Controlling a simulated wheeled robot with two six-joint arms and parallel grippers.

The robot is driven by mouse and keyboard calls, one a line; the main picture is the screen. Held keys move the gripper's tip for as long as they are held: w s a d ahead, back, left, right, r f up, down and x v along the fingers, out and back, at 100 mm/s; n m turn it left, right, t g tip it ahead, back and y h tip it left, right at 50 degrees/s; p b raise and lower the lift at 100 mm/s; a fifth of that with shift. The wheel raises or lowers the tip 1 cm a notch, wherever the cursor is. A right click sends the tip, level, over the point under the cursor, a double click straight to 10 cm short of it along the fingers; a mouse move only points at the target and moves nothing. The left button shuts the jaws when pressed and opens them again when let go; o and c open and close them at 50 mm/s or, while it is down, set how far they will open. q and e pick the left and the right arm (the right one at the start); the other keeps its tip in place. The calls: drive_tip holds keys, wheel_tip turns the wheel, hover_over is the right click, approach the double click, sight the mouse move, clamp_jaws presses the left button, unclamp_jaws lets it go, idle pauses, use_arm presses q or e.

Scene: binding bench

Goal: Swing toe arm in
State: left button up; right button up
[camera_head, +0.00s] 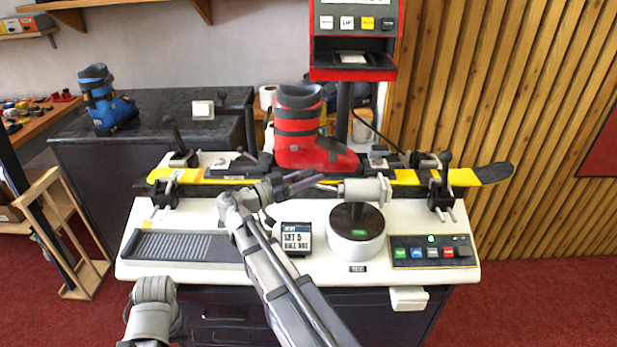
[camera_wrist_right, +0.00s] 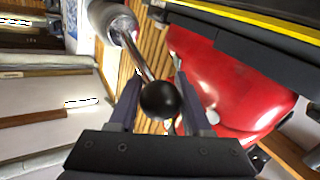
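The toe arm is likely the silver rod (camera_head: 326,187) that runs left from a grey cylinder (camera_head: 364,191) on the round turret (camera_head: 356,240). In the right wrist view the rod (camera_wrist_right: 138,58) ends in a black ball knob (camera_wrist_right: 159,99). My right gripper (camera_head: 312,181) reaches the rod's left end in front of the red boot (camera_head: 298,130). In the right wrist view its fingers (camera_wrist_right: 158,92) stand apart on either side of the knob, with slim gaps visible. My left arm's wrist (camera_head: 152,308) is at the lower left; its fingers are not seen.
A yellow ski (camera_head: 465,177) lies clamped along the bench (camera_head: 130,262) behind the turret. A small display box (camera_head: 296,239) stands left of the turret, and a button panel (camera_head: 432,250) sits at its right. A ridged tray (camera_head: 185,248) lies at the left.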

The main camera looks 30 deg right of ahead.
clamp_jaws()
idle(1.0)
